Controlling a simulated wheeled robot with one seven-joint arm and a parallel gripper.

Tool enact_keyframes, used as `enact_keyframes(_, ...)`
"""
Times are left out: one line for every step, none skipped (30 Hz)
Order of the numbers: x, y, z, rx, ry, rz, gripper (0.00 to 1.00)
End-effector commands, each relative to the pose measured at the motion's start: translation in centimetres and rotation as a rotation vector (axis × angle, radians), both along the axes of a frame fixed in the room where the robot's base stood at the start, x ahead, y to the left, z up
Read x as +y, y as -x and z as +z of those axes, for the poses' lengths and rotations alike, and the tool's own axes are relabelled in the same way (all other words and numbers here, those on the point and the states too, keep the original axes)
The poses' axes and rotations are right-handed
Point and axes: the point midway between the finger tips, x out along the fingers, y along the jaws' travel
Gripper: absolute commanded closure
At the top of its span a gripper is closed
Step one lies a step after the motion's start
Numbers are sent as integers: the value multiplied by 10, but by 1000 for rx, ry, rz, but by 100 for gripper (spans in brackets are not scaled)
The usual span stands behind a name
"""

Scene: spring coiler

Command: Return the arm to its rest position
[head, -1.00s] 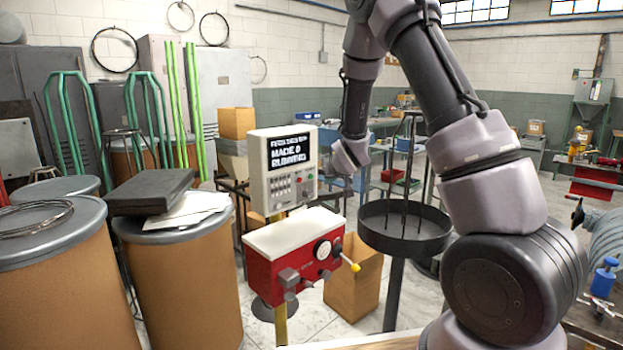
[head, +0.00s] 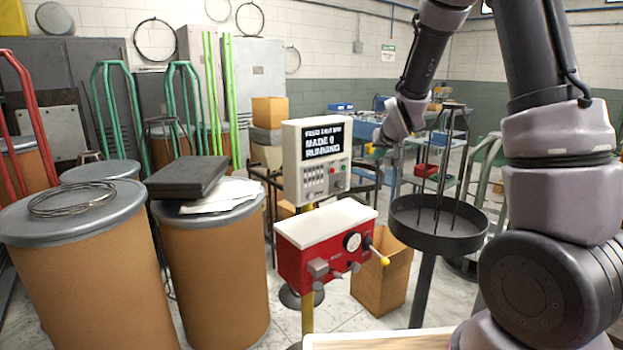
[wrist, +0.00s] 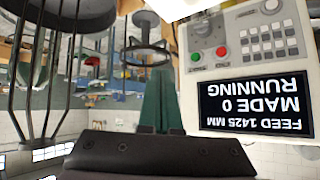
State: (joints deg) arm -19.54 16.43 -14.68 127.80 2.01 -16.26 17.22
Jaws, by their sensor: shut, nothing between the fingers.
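My arm rises at the right of the head view and bends over to the left. My gripper (head: 380,148) hangs in the air just right of the control box (head: 290,163), apart from it. In the wrist view my gripper (wrist: 160,98) has its dark green fingers together, with nothing held. The control box's screen (wrist: 256,104) appears upside down there and reads "FEED 1425 MM, MADE 0, RUNNING". Its green and red buttons also show.
A red machine (head: 318,262) with a white top and yellow-tipped lever stands below the control box. A round black tray with upright rods (head: 440,240) stands near my arm. Fibre drums (head: 215,280) fill the left. A cardboard box (head: 385,280) sits on the floor.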

Motion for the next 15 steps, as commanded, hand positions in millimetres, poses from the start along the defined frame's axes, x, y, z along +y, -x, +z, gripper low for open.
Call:
enact_keyframes(-8,15,24,8,-31,-28,100)
enact_keyframes(-12,25,35,20,-46,-41,100)
enact_keyframes(-16,38,48,36,-67,-57,100)
enact_keyframes(-20,49,57,49,-82,-70,100)
enact_keyframes(-23,60,66,62,-96,-79,100)
enact_keyframes(-26,76,78,77,-117,-92,100)
enact_keyframes(-29,88,86,89,-130,-100,100)
enact_keyframes(-30,100,94,101,-144,-107,100)
enact_keyframes(-32,117,104,117,-162,-116,100)
enact_keyframes(-33,130,111,127,-175,-122,100)
enact_keyframes(-35,143,118,138,-188,-128,100)
enact_keyframes(-35,161,126,152,-203,-132,100)
enact_keyframes(-36,175,131,164,-216,-137,100)
enact_keyframes(-36,188,137,174,-227,-140,100)
enact_keyframes(-35,207,143,187,-240,-143,100)
